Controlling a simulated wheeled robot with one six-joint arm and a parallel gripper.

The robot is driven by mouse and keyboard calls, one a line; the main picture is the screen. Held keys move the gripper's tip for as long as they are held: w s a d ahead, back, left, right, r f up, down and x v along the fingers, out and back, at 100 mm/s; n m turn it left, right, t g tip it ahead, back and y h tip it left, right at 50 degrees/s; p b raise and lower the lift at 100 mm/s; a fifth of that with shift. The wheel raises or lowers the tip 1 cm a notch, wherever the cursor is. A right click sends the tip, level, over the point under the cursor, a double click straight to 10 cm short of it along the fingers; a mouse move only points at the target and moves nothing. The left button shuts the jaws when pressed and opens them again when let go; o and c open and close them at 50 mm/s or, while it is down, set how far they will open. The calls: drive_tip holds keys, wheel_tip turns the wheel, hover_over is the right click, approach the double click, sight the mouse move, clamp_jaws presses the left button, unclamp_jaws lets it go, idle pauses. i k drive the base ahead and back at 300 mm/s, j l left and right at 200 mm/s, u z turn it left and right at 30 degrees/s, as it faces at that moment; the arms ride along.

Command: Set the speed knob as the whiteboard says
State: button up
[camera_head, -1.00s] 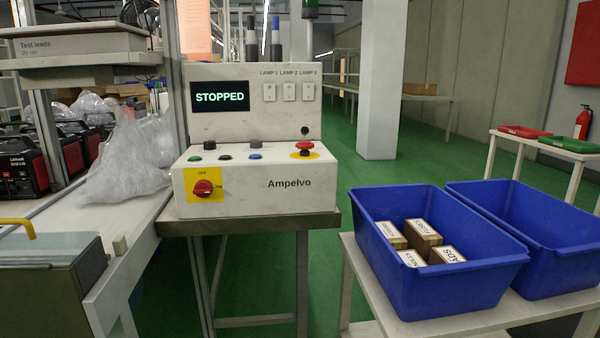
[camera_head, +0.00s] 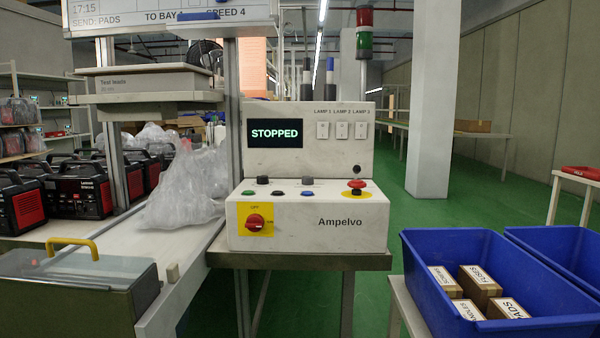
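The lower part of a whiteboard (camera_head: 160,22) shows at the top left, cut off by the top edge. Its text reads "17:15", "SEND: PADS", "TO BAY" and "SPEED 4"; a dark object covers the spot after "BAY". The Ampelvo control box (camera_head: 307,222) stands in the middle, its display (camera_head: 275,134) reading "STOPPED". A black knob (camera_head: 262,180) and a dark grey knob (camera_head: 308,180) sit on its top; their labels and settings are too small to read. A red rotary switch (camera_head: 255,222) sits on a yellow plate marked OFF and ON. My gripper is not in view.
A red mushroom button (camera_head: 357,185) and small coloured buttons are on the box's top. A blue bin (camera_head: 420,262) holding small labelled boxes stands at the right. A clear plastic bag (camera_head: 190,190) lies left of the box. Green floor is open behind.

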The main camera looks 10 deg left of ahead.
sight(261, 179)
drive_tip(key=u, duration=1.35)
